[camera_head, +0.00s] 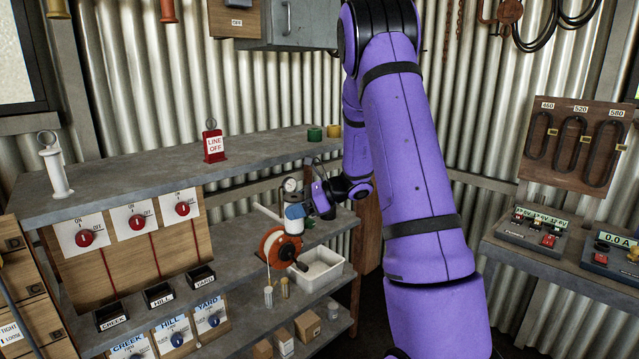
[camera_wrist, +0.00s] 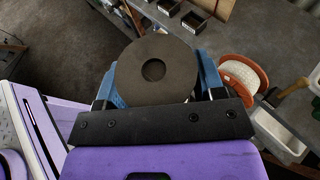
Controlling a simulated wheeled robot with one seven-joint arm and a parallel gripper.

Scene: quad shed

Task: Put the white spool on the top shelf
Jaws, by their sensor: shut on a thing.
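My gripper (camera_head: 297,212) has blue fingers and is shut on the white spool (camera_head: 293,226), in front of the shelf unit, beside the orange reel and below top-shelf level. In the wrist view, my gripper (camera_wrist: 155,85) holds the spool between its fingers. The spool's near end there is a shaded grey-brown disc (camera_wrist: 180,75) with a dark centre hole. Its far side is hidden. The top shelf (camera_head: 130,185) is a grey slab.
An orange reel (camera_head: 270,248) and a white tray (camera_head: 320,270) sit on the middle shelf by my gripper. A red "LINE OFF" tag (camera_head: 213,145) and a white post (camera_head: 55,168) stand on the top shelf, with clear room between tag and spools.

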